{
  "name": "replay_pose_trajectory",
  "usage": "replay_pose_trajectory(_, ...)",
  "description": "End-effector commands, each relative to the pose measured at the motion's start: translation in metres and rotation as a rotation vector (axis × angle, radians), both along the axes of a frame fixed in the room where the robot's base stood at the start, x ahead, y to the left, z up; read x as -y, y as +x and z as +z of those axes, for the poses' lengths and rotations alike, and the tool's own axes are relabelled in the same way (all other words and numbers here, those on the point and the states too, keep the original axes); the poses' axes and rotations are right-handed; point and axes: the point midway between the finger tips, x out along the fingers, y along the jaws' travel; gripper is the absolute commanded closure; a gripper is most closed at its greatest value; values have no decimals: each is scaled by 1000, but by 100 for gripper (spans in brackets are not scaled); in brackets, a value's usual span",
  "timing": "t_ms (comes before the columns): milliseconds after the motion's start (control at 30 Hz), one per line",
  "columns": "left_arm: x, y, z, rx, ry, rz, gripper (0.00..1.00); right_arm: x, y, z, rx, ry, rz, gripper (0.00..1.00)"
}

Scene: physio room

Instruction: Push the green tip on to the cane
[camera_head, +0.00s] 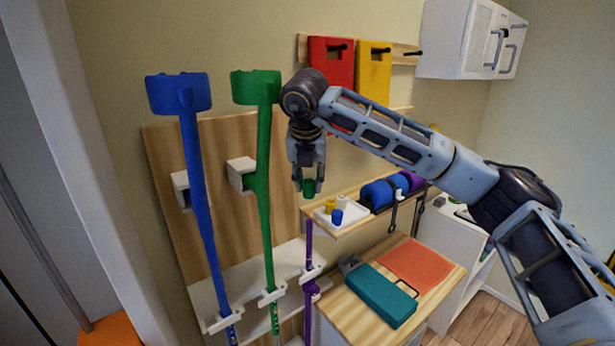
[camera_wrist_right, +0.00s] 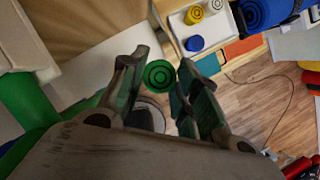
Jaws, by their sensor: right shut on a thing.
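My right gripper (camera_head: 308,178) points down and is shut on a small green tip (camera_head: 309,188). In the right wrist view the tip (camera_wrist_right: 158,76) shows its ringed round end between the two fingers (camera_wrist_right: 158,90). A purple cane (camera_head: 309,245) stands upright in white clips below the gripper. Its top end shows a little below the tip in the head view, with a gap between them. I cannot tell how well they line up in depth. My left gripper is not in view.
A blue crutch (camera_head: 203,200) and a green crutch (camera_head: 263,185) hang on the wooden panel (camera_head: 160,165) to the left. A white tray (camera_head: 350,216) with yellow and blue tips sits on the shelf at right, beside blue rolls (camera_head: 378,194). A teal case (camera_head: 380,294) lies lower down.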

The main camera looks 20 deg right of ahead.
Motion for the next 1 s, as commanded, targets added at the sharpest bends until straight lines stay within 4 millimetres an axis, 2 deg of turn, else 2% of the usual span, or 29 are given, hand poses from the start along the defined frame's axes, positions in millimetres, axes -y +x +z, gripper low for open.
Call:
replay_pose_trajectory(567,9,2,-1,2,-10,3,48,0,0,-2,0,0,2,98)
replay_pose_trajectory(1000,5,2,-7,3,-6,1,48,0,0,-20,0,-1,2,98)
